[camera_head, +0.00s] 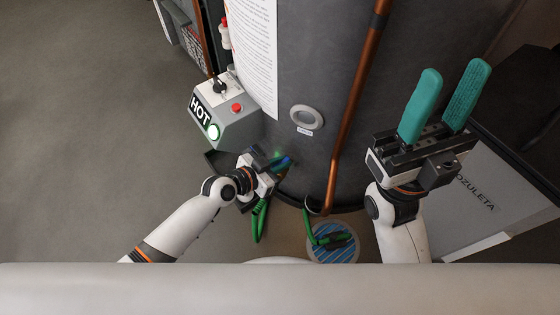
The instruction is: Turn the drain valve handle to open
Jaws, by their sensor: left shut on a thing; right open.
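My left gripper (276,162) is low at the front of the dark grey heater tank (315,60). It is shut on the drain valve handle (285,160), a small part showing blue with a green glow beside it. The gripper hides most of the handle, so I cannot tell its angle. A green hose (260,218) hangs below the gripper. My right gripper (449,92) is raised to the right of the tank, with its two teal fingers apart and nothing between them.
A control box (228,115) marked HOT, with a red button and a green light, is on the tank's left. A copper pipe (352,100) runs down the tank. A blue-striped floor drain (333,243) holds the hose end. A box marked OZULETA (480,195) stands right.

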